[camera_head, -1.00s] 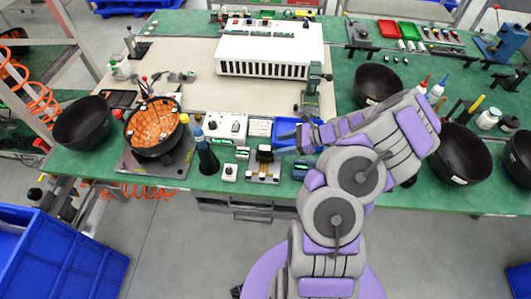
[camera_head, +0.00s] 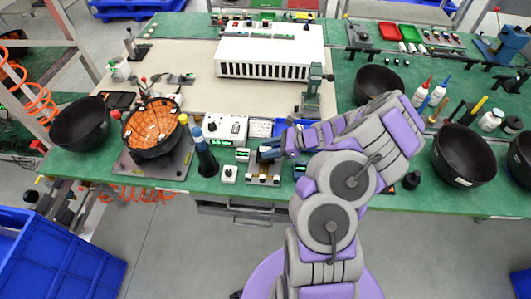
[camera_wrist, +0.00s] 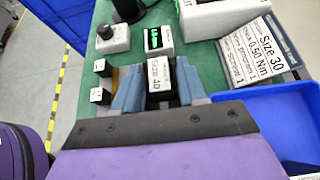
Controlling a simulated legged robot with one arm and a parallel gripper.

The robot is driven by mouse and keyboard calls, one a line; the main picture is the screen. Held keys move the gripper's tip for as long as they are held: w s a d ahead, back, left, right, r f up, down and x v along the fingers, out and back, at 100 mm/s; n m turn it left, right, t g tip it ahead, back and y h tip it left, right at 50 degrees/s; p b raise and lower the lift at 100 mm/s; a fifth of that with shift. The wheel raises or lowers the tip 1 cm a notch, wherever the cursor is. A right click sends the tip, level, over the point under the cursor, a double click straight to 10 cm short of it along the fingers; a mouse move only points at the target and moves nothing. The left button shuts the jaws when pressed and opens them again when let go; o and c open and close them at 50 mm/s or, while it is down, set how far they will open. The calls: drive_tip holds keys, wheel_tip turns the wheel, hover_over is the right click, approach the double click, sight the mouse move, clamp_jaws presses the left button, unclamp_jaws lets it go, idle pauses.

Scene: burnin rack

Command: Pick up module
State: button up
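The module, a small dark block with a white printed label (camera_wrist: 160,77), shows in the wrist view between the two blue fingers of my gripper (camera_wrist: 158,82). The fingers stand on either side of it. A narrow dark gap shows at its left, and I cannot tell whether the right finger touches it. In the head view my gripper (camera_head: 270,151) is over a small fixture (camera_head: 263,176) at the table's front edge and hides most of the module.
A small box with a green display (camera_wrist: 158,40) and a knob box (camera_wrist: 112,38) stand close by. A label card (camera_wrist: 254,50) and a blue bin (camera_wrist: 285,115) lie to the right. Black bowls (camera_head: 463,155) stand on the green table.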

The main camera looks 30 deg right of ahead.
drive_tip(key=c, duration=0.7)
